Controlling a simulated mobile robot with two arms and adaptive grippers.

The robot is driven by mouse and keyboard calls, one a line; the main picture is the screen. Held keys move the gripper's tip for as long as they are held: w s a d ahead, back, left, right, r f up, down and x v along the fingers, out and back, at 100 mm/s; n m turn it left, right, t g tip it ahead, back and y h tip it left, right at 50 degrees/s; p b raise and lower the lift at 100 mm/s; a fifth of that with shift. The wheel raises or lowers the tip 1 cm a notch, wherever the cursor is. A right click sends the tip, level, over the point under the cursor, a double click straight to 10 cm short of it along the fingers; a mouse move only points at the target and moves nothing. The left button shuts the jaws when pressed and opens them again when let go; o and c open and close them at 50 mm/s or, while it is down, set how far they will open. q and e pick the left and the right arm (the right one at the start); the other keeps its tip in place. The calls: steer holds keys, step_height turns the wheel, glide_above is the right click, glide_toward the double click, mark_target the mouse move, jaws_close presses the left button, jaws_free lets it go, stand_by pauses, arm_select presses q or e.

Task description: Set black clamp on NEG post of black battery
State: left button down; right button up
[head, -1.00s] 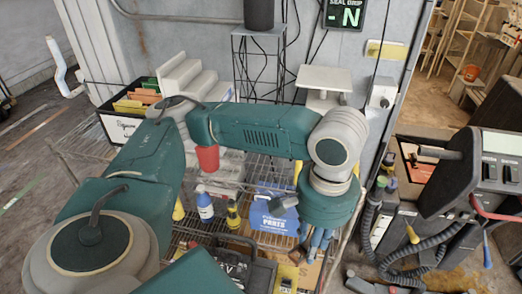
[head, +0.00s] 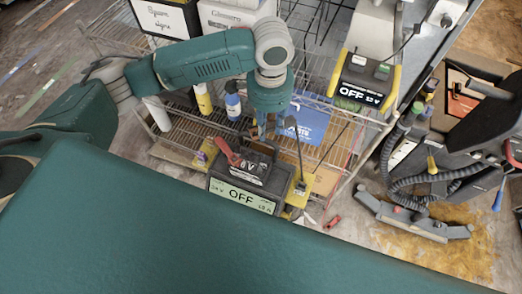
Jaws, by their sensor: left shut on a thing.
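A red clamp (head: 229,151) stands at the battery's left side. I cannot tell whether the black clamp touches the NEG post, which I cannot make out. My right gripper is not in view.
Another yellow-sided OFF unit (head: 360,85) stands at upper right. A ribbed hose (head: 399,175) lies at right. My teal arm covers the lower left.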

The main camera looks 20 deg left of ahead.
arm_select(q)
step_height(320, 180, down, 18)
steer(key=s+m+p, duration=0.2)
steer(key=m, duration=0.9)
steer(key=shift+s+d+f+m+p, duration=0.15)
steer(key=shift+d+f+m+p, duration=0.1)
steer(key=shift+m+p, duration=0.05)
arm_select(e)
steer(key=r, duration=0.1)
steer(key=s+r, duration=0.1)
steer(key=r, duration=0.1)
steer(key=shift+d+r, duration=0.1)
arm_select(q)
steer(key=shift+r, duration=0.1)
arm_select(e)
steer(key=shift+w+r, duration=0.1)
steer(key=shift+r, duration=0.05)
arm_select(q)
step_height(320, 180, down, 4)
steer(key=shift+f+b, duration=0.1)
steer(key=shift+b, duration=0.95)
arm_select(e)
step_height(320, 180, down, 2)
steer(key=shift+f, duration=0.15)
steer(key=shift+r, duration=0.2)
